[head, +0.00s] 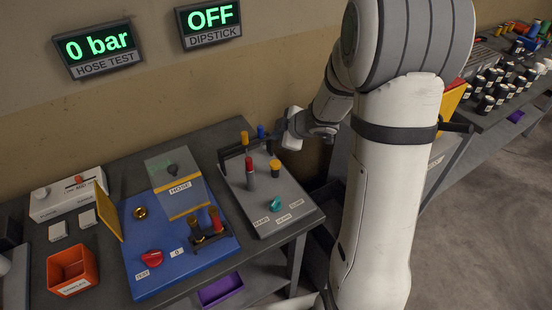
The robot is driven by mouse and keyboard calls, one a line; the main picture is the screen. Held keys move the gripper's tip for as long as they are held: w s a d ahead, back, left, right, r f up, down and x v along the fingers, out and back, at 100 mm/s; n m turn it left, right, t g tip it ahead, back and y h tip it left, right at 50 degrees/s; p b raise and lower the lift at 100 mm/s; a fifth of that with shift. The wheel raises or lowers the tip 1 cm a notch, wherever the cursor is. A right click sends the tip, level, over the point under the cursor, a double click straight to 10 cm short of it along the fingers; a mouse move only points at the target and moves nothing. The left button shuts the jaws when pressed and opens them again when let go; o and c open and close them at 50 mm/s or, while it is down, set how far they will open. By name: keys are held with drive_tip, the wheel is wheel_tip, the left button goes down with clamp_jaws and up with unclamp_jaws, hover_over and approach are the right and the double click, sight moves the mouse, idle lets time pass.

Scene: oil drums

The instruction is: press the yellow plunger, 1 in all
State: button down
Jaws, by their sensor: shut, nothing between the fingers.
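A grey panel (238,209) lies on the table under the arm. On its right side stands a yellow-capped plunger (275,165) on a dark base. A second, narrower yellow-topped piece (245,137) stands at the panel's back, beside a blue-topped one (261,131) and by a dark bar. A red-topped post (249,162) stands left of the plunger. My gripper (283,128) is small and dark in the head view, at the panel's back right edge. It is shut and empty, above and behind the plunger, apparently apart from it. Its fingertips are hard to make out.
A teal knob (275,204) sits at the panel's front. Left is a blue board (142,275) with a red knob, a clear flap and a hose fitting. An orange bin (72,270) stands further left. Wall displays read 0 bar (98,45) and OFF (209,18).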

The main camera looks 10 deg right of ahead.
drive_tip(key=b, duration=0.8)
hover_over(274, 162)
drive_tip(key=s+d, duration=0.1)
drive_tip(key=s, duration=0.1)
drive_tip(key=f, duration=0.8)
drive_tip(key=shift+w, duration=0.25)
drive_tip(key=shift+f+b, duration=0.35)
drive_tip(key=shift+b, duration=0.05)
idle(0.6)
drive_tip(key=shift+f, duration=0.45)
drive_tip(key=shift+f+b, duration=0.75)
drive_tip(key=shift+f, duration=0.05)
idle(0.7)
drive_tip(key=shift+r, duration=0.1)
drive_tip(key=shift+r+p, duration=1.2)
drive_tip(key=shift+p, duration=0.2)
